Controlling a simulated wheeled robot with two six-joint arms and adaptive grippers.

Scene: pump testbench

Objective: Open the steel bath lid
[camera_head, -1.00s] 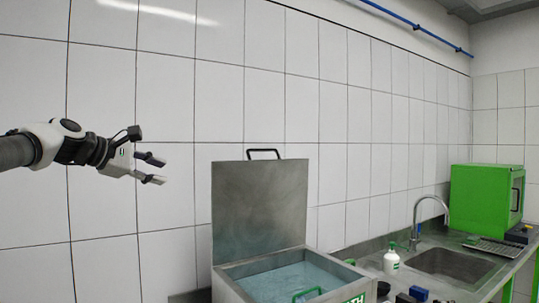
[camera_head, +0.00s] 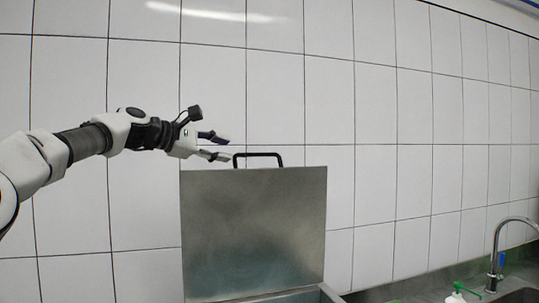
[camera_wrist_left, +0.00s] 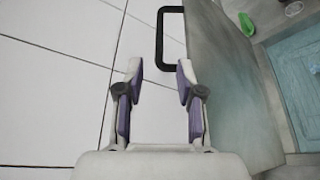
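The steel bath lid (camera_head: 255,232) stands upright and open at the back of the bath in the head view, with its black handle (camera_head: 258,155) on the top edge. My left gripper (camera_head: 224,147) is open and empty, left of the handle and close to the lid's top edge. The left wrist view shows the two fingers (camera_wrist_left: 158,78) apart, with the handle (camera_wrist_left: 162,36) ahead of them and the lid (camera_wrist_left: 230,80) to the right. The blue water (camera_wrist_left: 305,75) of the open bath shows beyond the lid. My right gripper is not in view.
A white tiled wall (camera_head: 385,110) stands behind the lid. A tap (camera_head: 500,245) and a white bottle with a green top (camera_head: 456,296) are at the lower right. The space above the lid is clear.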

